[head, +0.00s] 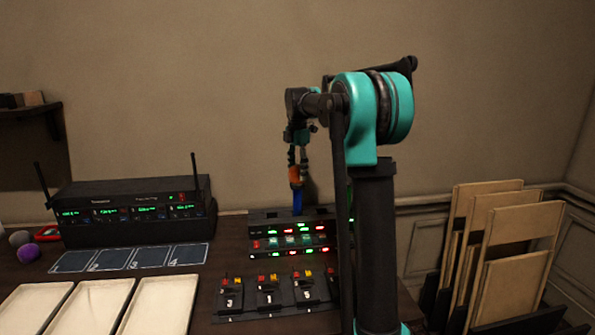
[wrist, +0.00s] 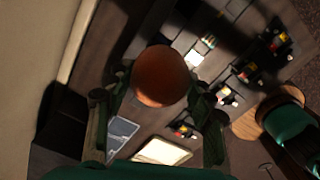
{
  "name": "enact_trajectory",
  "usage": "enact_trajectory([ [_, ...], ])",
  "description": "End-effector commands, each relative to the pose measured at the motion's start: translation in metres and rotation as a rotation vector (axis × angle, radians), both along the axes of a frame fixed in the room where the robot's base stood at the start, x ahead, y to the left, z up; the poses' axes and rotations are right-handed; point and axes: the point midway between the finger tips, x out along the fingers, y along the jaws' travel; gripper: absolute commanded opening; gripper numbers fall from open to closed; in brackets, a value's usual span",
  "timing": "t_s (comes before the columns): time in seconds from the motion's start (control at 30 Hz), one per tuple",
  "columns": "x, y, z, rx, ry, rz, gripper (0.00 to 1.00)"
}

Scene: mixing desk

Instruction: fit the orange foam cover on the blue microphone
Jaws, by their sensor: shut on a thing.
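The orange foam cover (head: 295,174) is between the fingertips of my gripper (head: 297,164), which is shut on it and points down. In the wrist view the cover (wrist: 160,76) is a round orange ball between the two fingers of my gripper (wrist: 160,88). The blue microphone (head: 297,201) shows upright directly under the cover, at the back of the black rack. The cover meets the microphone's top in the head view; I cannot tell how far it is over it. In the wrist view the cover hides the microphone.
The black rack (head: 262,232) has lit red and green buttons. Switch boxes (head: 270,298) stand in front. A black receiver (head: 135,205) with two antennas, dark cards (head: 150,257), cream trays (head: 95,305) and a purple ball (head: 28,253) lie left. Wooden panels (head: 490,250) stand right.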

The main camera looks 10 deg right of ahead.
Motion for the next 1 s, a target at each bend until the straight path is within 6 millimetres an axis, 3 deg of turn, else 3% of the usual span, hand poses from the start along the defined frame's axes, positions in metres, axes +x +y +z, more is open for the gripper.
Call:
enact_trajectory([
  [0.2, 0.0000, 0.0000, 0.0000, 0.000, 0.000, 0.000, 0.42],
  [0.23, 0.0000, 0.0000, 0.0000, 0.000, 0.000, 0.000, 0.57],
  [0.4, 0.0000, 0.0000, 0.0000, 0.000, 0.000, 0.000, 0.78],
  [0.63, 0.0000, 0.0000, 0.0000, 0.000, 0.000, 0.000, 0.79],
  [0.77, 0.0000, 0.0000, 0.0000, 0.000, 0.000, 0.000, 0.95],
  [1.0, -0.0001, 0.0000, 0.0000, 0.000, 0.000, 0.000, 0.95],
])
